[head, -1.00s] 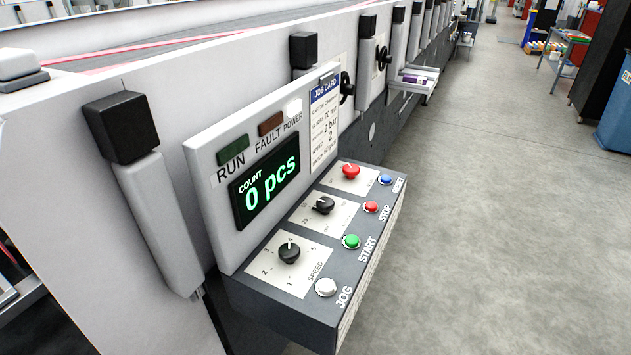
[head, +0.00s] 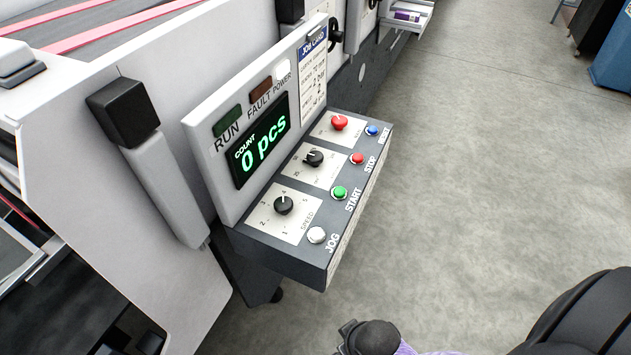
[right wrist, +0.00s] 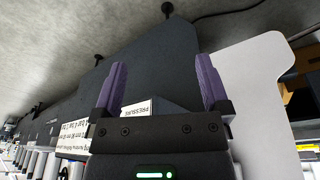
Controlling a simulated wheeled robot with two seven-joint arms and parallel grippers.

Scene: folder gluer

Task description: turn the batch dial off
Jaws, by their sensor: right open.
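The control panel (head: 340,190) sticks out from the machine's side. Its middle black dial (head: 313,158), on a white plate with a 25 mark, appears to be the batch dial; its lettering is too small to read and its exact setting is unclear. A black speed dial (head: 283,205) is nearer and a red knob (head: 339,122) farther. My right gripper shows in the right wrist view (right wrist: 162,80), its two purple fingers spread with nothing gripped between them. It is apart from the dials. Black and purple parts of my right arm show at the head view's bottom. My left gripper is out of view.
White jog (head: 317,235), green start (head: 340,193), red stop (head: 358,158) and blue reset (head: 372,130) buttons line the panel's outer edge. The display (head: 262,142) reads 0 pcs. A black-capped post (head: 125,112) stands left of the panel.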

